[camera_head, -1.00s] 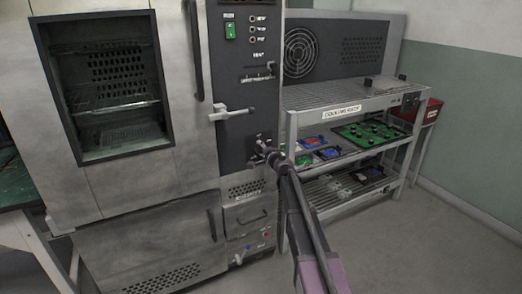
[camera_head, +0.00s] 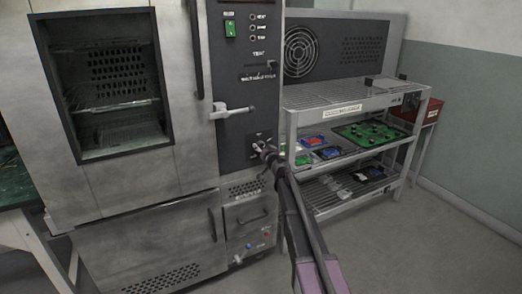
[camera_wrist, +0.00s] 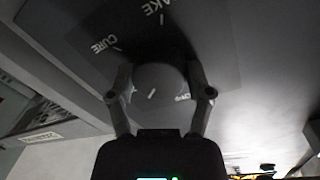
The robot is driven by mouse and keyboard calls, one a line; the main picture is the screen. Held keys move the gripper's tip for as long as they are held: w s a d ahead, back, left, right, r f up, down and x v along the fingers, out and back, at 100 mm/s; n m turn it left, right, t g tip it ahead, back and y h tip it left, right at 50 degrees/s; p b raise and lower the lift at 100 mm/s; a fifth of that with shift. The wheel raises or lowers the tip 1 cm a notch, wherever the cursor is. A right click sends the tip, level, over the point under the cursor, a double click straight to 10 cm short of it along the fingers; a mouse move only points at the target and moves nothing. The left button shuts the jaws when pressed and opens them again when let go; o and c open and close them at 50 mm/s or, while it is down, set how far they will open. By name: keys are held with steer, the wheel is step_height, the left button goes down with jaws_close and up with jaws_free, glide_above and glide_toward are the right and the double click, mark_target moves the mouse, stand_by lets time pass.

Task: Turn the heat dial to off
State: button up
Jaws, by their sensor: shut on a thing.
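The heat dial (camera_wrist: 158,92) is a round grey knob on the dark control panel, in the middle of the wrist view. It bears a short white mark. Around it are the printed words CURE, a partly cut word ending in AKE, and a partly hidden word beside my right finger that seems to be OFF. My gripper (camera_wrist: 160,84) is shut on the dial, one finger on each side. In the head view my gripper (camera_head: 263,149) is at the lower part of the oven's panel (camera_head: 240,100) and mostly hides the dial.
A metal rack (camera_head: 352,104) with boards and trays stands close on the right, beside my arm. A red bin (camera_head: 428,114) is beyond it. The floor at the right is clear.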

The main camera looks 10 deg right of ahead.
steer(key=n, duration=0.5)
steer(key=shift+f+n+t+b, duration=0.1)
steer(key=shift+n+t+b, duration=0.2)
steer(key=shift+b, duration=0.1)
steer(key=n, duration=0.5)
steer(key=shift+b, duration=0.35)
steer(key=o, duration=1.1)
steer(key=shift+o, duration=0.2)
